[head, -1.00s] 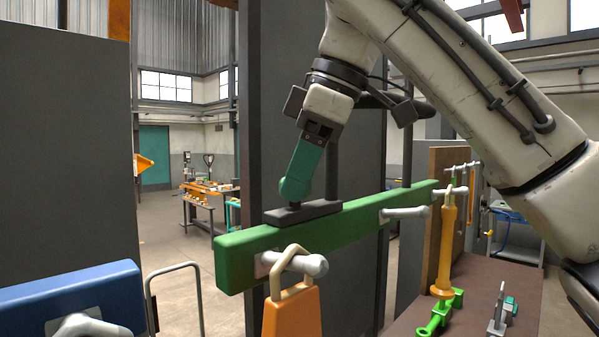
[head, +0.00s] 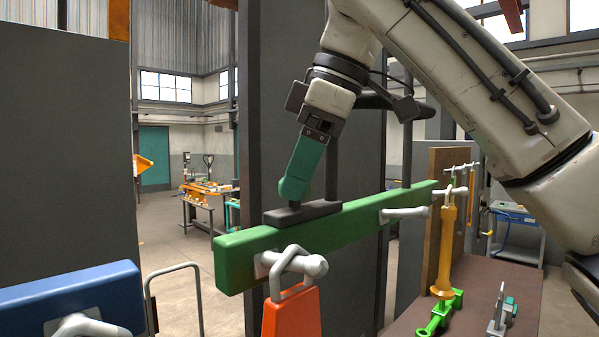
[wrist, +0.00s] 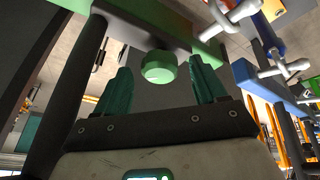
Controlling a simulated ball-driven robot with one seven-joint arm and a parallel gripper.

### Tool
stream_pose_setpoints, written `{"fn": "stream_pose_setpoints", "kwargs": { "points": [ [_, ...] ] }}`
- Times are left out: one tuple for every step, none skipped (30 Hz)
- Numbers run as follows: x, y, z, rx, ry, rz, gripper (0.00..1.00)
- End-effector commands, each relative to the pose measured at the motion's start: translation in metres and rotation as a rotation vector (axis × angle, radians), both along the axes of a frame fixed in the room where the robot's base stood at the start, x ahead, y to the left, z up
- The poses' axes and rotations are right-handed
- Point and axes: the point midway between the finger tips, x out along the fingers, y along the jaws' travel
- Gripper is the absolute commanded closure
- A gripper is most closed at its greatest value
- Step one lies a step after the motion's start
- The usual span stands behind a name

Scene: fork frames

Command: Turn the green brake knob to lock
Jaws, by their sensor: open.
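The green brake knob (wrist: 159,67) shows in the wrist view as a short round cap beside the green beam (wrist: 135,27). My gripper (wrist: 160,73) has its two teal fingers apart, one on each side of the knob, with a visible gap on both sides. In the head view my gripper (head: 296,190) points down at the dark plate (head: 302,212) on top of the green beam (head: 355,225). One finger hides the other there, and I cannot clearly make out the knob in that view. Whether the fingertips reach fully down around the knob is hard to tell.
Dark upright posts (head: 331,160) stand close to my gripper. A red-orange tag (head: 292,315) hangs from a grey peg (head: 314,265) on the beam's near end. A yellow-orange tool (head: 446,250) hangs at the right. A blue beam (head: 75,295) is at the lower left.

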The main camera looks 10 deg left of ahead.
Motion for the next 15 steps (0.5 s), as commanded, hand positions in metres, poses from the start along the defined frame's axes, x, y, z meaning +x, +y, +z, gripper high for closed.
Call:
{"fn": "stream_pose_setpoints", "kwargs": {
  "points": [
    [0.0, -0.003, 0.006, 0.0, -0.001, -0.002, 0.29],
    [-0.001, -0.004, 0.009, 0.0, -0.002, -0.003, 0.29],
    [-0.001, -0.007, 0.015, 0.0, -0.003, -0.003, 0.29],
    [-0.002, -0.009, 0.02, 0.001, -0.003, -0.003, 0.29],
    [-0.003, -0.011, 0.026, 0.001, -0.003, -0.003, 0.29],
    [-0.003, -0.014, 0.034, 0.001, -0.004, -0.004, 0.29],
    [-0.004, -0.017, 0.04, 0.001, -0.003, -0.004, 0.29],
    [-0.004, -0.019, 0.045, 0.0, -0.003, -0.006, 0.29],
    [-0.005, -0.022, 0.052, 0.0, -0.003, -0.004, 0.29],
    [-0.005, -0.024, 0.057, 0.0, -0.003, -0.004, 0.29],
    [-0.006, -0.026, 0.061, 0.0, -0.003, -0.004, 0.29],
    [-0.007, -0.028, 0.067, 0.001, -0.003, -0.004, 0.29],
    [-0.007, -0.03, 0.071, 0.0, -0.002, -0.003, 0.29],
    [-0.007, -0.031, 0.075, 0.001, -0.003, -0.004, 0.29],
    [-0.008, -0.033, 0.079, 0.0, -0.001, -0.004, 0.29]
  ]
}}
